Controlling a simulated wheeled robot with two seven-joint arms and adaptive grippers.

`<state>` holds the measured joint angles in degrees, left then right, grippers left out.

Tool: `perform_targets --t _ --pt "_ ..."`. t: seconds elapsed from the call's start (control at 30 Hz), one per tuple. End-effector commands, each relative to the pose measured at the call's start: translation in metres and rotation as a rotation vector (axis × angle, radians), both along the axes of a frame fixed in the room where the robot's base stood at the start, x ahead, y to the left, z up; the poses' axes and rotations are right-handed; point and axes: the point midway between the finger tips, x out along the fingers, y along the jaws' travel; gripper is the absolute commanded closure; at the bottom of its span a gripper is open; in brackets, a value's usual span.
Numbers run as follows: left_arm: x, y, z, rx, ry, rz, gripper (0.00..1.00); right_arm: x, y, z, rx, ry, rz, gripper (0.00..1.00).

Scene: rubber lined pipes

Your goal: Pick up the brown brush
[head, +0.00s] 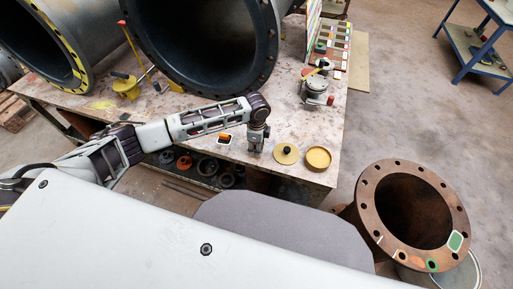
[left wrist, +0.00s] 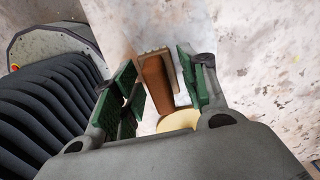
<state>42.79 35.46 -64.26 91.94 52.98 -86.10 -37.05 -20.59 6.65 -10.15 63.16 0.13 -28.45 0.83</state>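The brown brush (left wrist: 154,78) is in the left wrist view, between the two fingers of my left gripper (left wrist: 158,82). It has a brown wooden body with a paler bristle strip along its far and right side. My left gripper is open, with green finger pads on either side of the brush and a visible gap to the left pad. Whether the right pad touches the brush, I cannot tell. In the head view my left gripper (head: 257,142) points down over the near edge of the workbench. My right gripper is not in view.
On the workbench (head: 200,112), a pale round lid with a black knob (head: 286,154) and a shallow yellow tin (head: 318,158) lie right of the gripper. Large pipes (head: 205,35) stand behind. A rusty flanged pipe (head: 385,215) stands front right.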

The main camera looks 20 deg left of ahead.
Motion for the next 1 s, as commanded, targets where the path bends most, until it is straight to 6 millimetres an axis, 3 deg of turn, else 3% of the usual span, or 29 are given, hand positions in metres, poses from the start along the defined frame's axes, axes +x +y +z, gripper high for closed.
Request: perform_targets --t 0.03,0.27,0.67,1.0 --pt "0.000 0.000 0.000 0.000 0.000 0.000 0.68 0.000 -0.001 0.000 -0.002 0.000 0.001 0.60" --pt "0.000 0.000 0.000 0.000 0.000 0.000 0.96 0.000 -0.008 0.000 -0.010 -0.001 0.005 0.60" --pt "0.000 0.000 0.007 0.000 -0.001 0.000 0.96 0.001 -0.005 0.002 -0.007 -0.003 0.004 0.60" --pt "0.001 0.000 0.049 -0.001 -0.003 0.000 0.96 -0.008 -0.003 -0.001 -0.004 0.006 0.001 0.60"
